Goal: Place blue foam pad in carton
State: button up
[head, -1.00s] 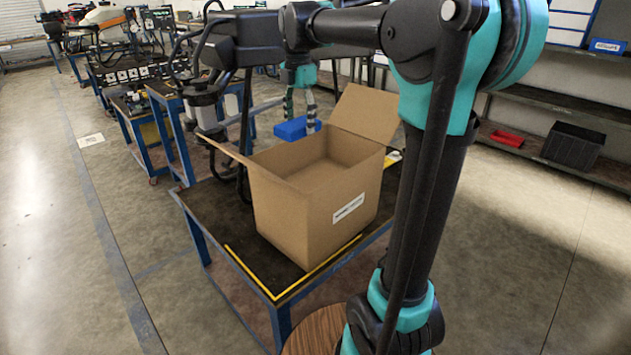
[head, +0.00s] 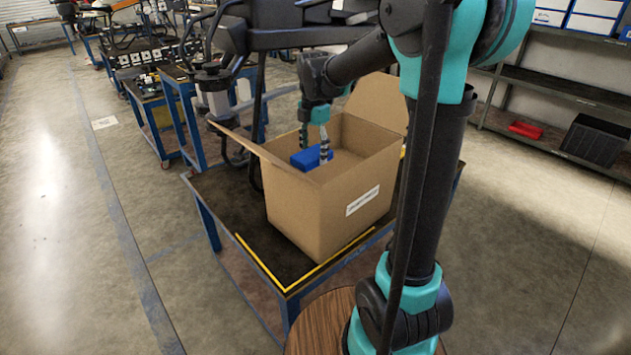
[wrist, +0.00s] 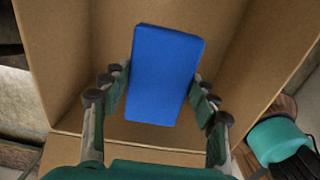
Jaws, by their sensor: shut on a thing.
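The blue foam pad (head: 312,157) is held between the two fingers of my gripper (head: 314,150). In the head view the pad is at the carton's open top, inside the walls, with its lower part hidden by the near wall. In the wrist view the pad (wrist: 165,75) sits between the fingertips of my gripper (wrist: 158,92), a little tilted, with cardboard walls around it. The open cardboard carton (head: 322,215) stands on the table with its flaps spread. I cannot tell the pad's height above the carton's floor.
The carton stands on a dark table (head: 232,200) with a blue frame and yellow edge marking. A large black frame of the drone (head: 300,38) is close behind the carton. Shelves (head: 540,85) with bins stand at the right.

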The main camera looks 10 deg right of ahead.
notch_tip(320, 180, down, 11)
jog(key=shift+f, duration=0.1)
dwell(0.3)
jog(key=shift+f, duration=0.1)
jog(key=o, duration=0.7)
jog(key=shift+o, duration=0.2)
notch_tip(320, 180, up, 12)
jog(key=shift+r, duration=0.2)
